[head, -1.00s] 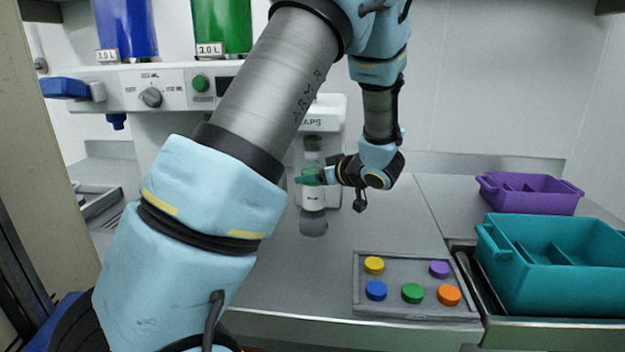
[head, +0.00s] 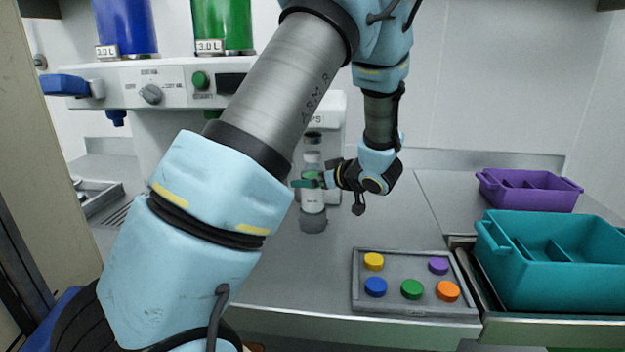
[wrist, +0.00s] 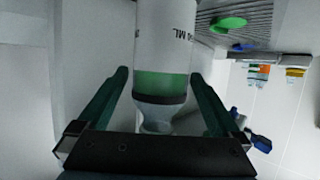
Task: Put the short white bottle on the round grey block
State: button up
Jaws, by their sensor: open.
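The short white bottle (head: 313,201) stands upright at the round grey block (head: 313,226), with its base seeming to rest on the block's top. It has a white body, a green band, a dark ring and a clear neck. My gripper (head: 306,183) is at the bottle's upper part in the head view. In the wrist view my gripper (wrist: 160,74) is open, with one green finger on each side of the bottle (wrist: 165,50) and visible gaps beside its neck. The bottle's base is out of the wrist view.
A grey tray (head: 363,302) with several coloured caps lies at the front right. A teal crate (head: 555,290) and a purple crate (head: 530,203) stand farther right. A white machine (head: 172,90) with blue and green tanks is behind. The counter right of the block is clear.

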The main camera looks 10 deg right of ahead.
jog(key=shift+r, duration=0.15)
jog(key=b+v, duration=0.1)
jog(key=v, duration=1.1)
jog(key=shift+b, duration=0.3)
